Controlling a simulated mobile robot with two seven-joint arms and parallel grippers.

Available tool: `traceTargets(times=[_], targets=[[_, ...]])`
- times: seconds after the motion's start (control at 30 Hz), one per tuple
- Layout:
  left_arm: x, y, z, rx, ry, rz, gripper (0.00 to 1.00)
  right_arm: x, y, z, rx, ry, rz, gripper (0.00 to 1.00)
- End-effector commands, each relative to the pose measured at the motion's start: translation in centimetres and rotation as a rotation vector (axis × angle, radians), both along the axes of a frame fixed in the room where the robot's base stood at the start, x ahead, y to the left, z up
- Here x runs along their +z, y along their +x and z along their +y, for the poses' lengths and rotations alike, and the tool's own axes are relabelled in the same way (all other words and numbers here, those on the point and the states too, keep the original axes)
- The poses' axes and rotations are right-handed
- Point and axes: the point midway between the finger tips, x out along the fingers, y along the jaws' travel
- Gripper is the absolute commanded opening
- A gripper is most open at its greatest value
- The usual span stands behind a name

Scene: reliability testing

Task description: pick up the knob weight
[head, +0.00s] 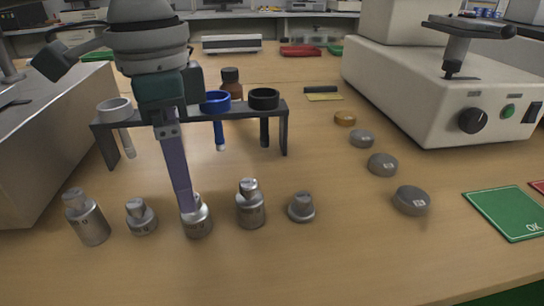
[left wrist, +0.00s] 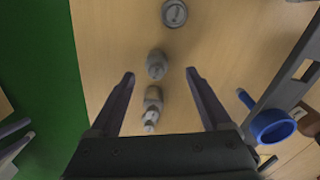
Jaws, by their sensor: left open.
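Several grey metal knob weights stand in a row on the wooden bench. In the head view they are a tall one at far left (head: 88,220), a small one (head: 141,217), a middle one (head: 197,222), a tall one (head: 250,208) and a short one at right (head: 301,208). My left gripper (head: 187,208) reaches down over the middle one and partly hides it. In the left wrist view the left gripper (left wrist: 159,72) is open and empty. A taller weight (left wrist: 152,104) and a shorter one (left wrist: 156,66) appear between its fingers; contact cannot be told.
A dark rack (head: 285,130) with a white, a blue (head: 216,102) and a black ring stands close behind. A brown bottle (head: 231,83) is behind it. Disc weights (head: 411,201), a white machine (head: 440,100) and a green OK card (head: 508,213) are at right. The front bench is clear.

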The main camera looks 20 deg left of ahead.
Motion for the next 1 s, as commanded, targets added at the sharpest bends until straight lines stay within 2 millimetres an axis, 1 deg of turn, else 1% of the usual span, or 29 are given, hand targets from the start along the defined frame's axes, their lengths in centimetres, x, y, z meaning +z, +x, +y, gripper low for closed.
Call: traceTargets(times=[0.17,0.23,0.33,0.4,0.6,1.0], targets=[[-2.2,-0.1,-0.5,-0.001,-0.001,0.001,0.82,-1.1,0.0,0.0,0.0,0.0,0.0,1.0],[-3.5,-0.2,-0.8,-0.001,0.001,0.002,0.82,-1.7,0.0,0.0,0.0,0.0,0.001,1.0],[-4.9,-0.2,-0.7,0.0,0.001,0.001,0.82,-2.2,0.0,0.0,0.0,0.0,0.001,1.0],[-5.2,-0.2,-0.7,-0.001,0.001,0.0,0.82,-2.2,0.0,0.0,0.0,0.0,0.001,1.0],[-5.1,-0.2,-0.7,-0.001,0.001,-0.001,0.8,-2.1,-0.1,0.0,0.0,0.0,0.001,1.0],[-5.1,-0.2,-0.7,-0.001,0.001,-0.001,0.35,-2.1,-0.1,0.0,0.0,0.001,0.002,1.0]])
